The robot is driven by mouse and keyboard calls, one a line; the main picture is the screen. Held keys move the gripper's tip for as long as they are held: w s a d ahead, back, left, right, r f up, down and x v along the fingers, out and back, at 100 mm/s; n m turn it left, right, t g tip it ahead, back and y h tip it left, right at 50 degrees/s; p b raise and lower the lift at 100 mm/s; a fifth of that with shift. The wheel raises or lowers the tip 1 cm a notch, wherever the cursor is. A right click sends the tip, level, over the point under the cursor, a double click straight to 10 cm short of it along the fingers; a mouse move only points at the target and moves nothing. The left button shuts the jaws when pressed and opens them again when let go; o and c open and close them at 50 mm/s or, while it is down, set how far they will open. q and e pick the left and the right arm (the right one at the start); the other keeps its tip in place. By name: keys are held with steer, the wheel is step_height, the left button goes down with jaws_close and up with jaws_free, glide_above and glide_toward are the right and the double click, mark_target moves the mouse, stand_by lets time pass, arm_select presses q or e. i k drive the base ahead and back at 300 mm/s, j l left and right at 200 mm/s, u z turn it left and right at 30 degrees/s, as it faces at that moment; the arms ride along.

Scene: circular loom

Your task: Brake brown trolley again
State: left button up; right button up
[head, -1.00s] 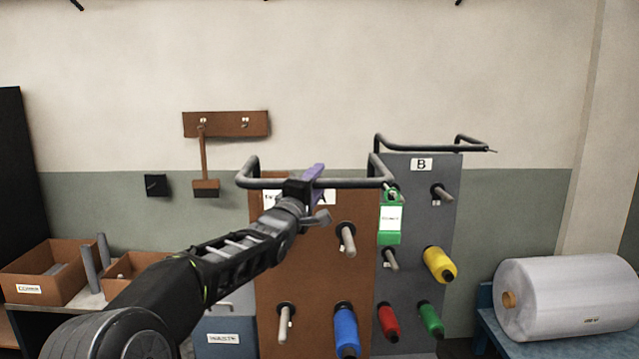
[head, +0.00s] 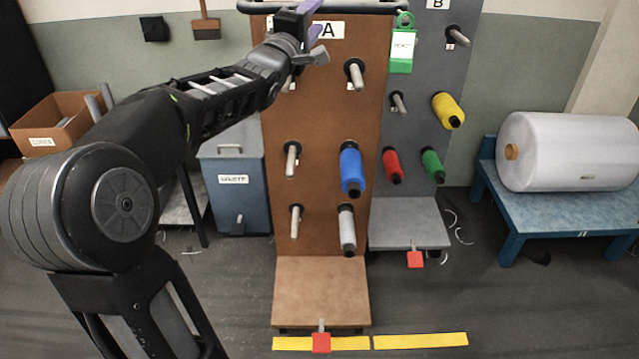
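The brown trolley (head: 330,110) stands in the middle of the head view, upright, marked A, with a tall peg board and a low base deck (head: 320,290). A red pedal (head: 321,343) on a short grey lever sticks out at its front, over a yellow floor strip (head: 262,344). The dark handle bar (head: 385,7) runs along its top edge. My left gripper (head: 308,20), with purple fingers, is at this handle bar near the top of the picture. Its fingertips are partly cut off and hidden, so I cannot tell whether it grips the bar. My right gripper is out of view.
A grey trolley (head: 425,100) marked B, with its own red pedal (head: 415,260), stands close behind on the right. A blue bench (head: 560,205) with a large roll is at the right. A blue waste bin (head: 232,190) is at the left. Floor in front is clear.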

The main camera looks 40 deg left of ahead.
mark_target(321, 341)
steer(key=u, duration=1.25)
